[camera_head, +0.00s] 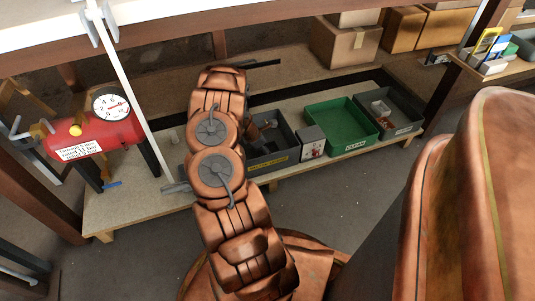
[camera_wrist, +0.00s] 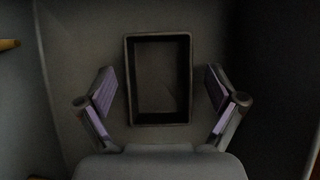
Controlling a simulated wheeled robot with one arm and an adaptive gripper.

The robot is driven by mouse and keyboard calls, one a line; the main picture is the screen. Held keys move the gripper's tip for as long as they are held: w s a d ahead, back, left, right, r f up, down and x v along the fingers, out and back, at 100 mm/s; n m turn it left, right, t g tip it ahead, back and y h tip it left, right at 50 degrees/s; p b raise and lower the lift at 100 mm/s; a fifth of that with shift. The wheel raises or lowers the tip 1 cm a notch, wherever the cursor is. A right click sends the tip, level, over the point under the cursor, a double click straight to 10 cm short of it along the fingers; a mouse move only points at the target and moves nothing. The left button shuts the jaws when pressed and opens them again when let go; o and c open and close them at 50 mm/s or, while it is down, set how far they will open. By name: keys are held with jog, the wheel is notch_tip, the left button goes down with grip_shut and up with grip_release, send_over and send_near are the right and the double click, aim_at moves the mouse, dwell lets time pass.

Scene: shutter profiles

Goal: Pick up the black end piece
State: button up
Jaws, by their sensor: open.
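In the wrist view, a black rectangular end piece (camera_wrist: 131,82) with a raised rim and recessed middle lies in a grey bin (camera_wrist: 75,125). My gripper (camera_wrist: 160,72) is open, one finger on each side of the end piece, with a gap on both sides. The height of the fingers above it is hard to judge in the dim light. In the head view, my arm covers part of the dark grey bin with a yellow label (camera_head: 268,163). The end piece and the fingertips cannot be made out there.
The low bench also holds a small white-fronted box (camera_head: 312,149), a green bin (camera_head: 347,141) and a grey bin (camera_head: 403,127). A red tank with a gauge (camera_head: 92,140) stands left. Cardboard boxes (camera_head: 345,45) stand behind. The bin's walls surround my fingers.

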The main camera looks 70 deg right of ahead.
jog(key=shift+r, duration=0.1)
jog(key=c, duration=1.4)
